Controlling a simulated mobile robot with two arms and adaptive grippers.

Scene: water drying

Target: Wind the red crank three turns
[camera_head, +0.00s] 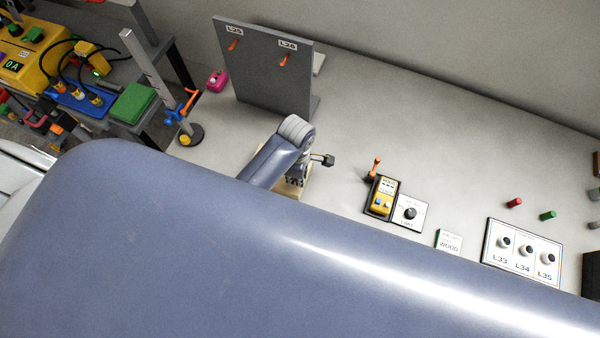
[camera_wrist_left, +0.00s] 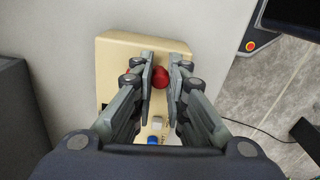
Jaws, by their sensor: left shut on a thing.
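The red crank's rounded red knob (camera_wrist_left: 160,78) shows between the fingers of my left gripper (camera_wrist_left: 161,72) in the left wrist view. The gripper is shut on it. A bit more red shows just left of the left finger. Below lies a beige box (camera_wrist_left: 108,52) with a blue button (camera_wrist_left: 153,140) on its near part. In the head view my left gripper (camera_head: 297,181) is over the beige box (camera_head: 290,191), and the wrist hides most of the box and the crank. My right gripper is not in view.
A grey upright board (camera_head: 262,75) with orange hooks stands behind the gripper. A yellow meter (camera_head: 382,196), a dial panel (camera_head: 410,212) and a panel with several knobs (camera_head: 522,252) lie to the right. My large blue-grey arm link covers the foreground.

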